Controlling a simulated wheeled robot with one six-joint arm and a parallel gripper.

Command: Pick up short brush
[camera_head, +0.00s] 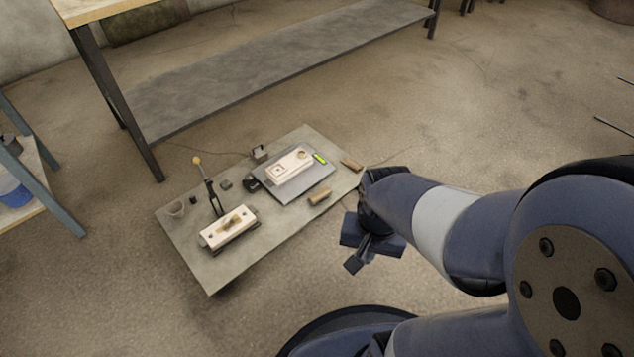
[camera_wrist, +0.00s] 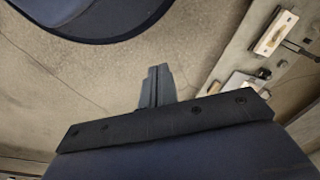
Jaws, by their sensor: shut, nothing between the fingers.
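A small brown piece (camera_head: 351,164) lies near the right corner of the low grey table (camera_head: 190,255) in the head view. A short tan piece (camera_head: 319,197) lies near the table's front right edge. Both are too small to tell which is the short brush. My gripper (camera_head: 354,265) is off the table's right side, apart from both pieces. In the wrist view my gripper's fingers (camera_wrist: 157,72) are shut together with nothing between them, over bare floor. No brush can be made out clearly there.
Another white block (camera_head: 288,167) sits on a dark grey plate (camera_head: 285,197). A thin upright stand (camera_head: 215,199) rises nearby. A large workbench (camera_head: 270,77) stands behind.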

